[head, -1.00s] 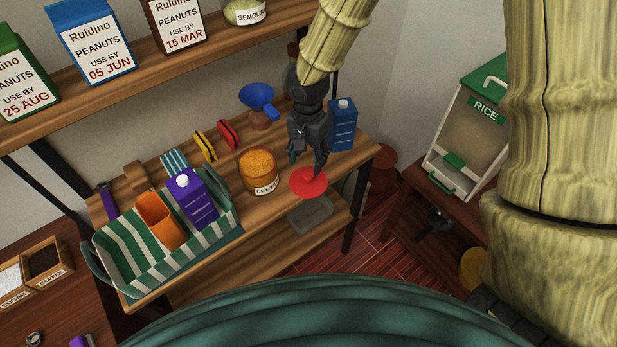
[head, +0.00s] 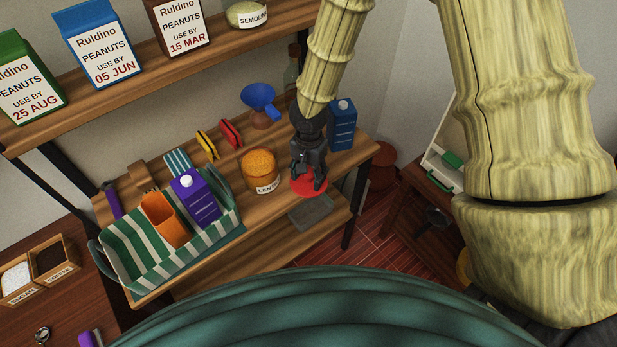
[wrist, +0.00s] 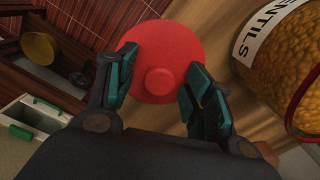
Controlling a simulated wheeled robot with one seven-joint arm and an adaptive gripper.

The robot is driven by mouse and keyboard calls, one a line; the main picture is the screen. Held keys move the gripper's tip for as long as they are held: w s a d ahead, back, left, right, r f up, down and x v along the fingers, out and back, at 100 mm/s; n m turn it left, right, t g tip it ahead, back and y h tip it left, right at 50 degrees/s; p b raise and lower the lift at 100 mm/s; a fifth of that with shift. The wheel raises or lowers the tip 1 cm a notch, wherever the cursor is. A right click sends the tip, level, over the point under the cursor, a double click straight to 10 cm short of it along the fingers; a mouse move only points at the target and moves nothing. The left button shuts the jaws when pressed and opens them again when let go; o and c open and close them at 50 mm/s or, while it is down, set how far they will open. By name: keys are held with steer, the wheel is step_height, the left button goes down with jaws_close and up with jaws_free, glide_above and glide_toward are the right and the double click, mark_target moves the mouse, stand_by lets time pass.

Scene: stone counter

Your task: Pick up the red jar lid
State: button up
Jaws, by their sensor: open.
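The red jar lid (head: 309,186) lies on the wooden counter near its front right edge, just right of the lentil jar. In the wrist view the round lid (wrist: 168,50) shows knob up, with its small central knob (wrist: 159,81) facing me. My gripper (head: 309,184) is above the lid, pointing down, and partly hides it in the head view. In the wrist view my gripper (wrist: 158,88) is open, with one finger at each side of the lid's near part and the knob between them. Nothing is held. I cannot tell whether the fingers touch the lid.
The lentil jar (head: 260,172) stands close left of the lid. A blue carton (head: 342,125) and a blue funnel (head: 260,98) are behind. A grey tray (head: 311,212) lies just below the counter's front edge.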

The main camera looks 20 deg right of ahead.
steer(key=shift+f, duration=0.2)
steer(key=shift+c, duration=0.2)
steer(key=c, duration=1.1)
steer(key=shift+r, duration=0.15)
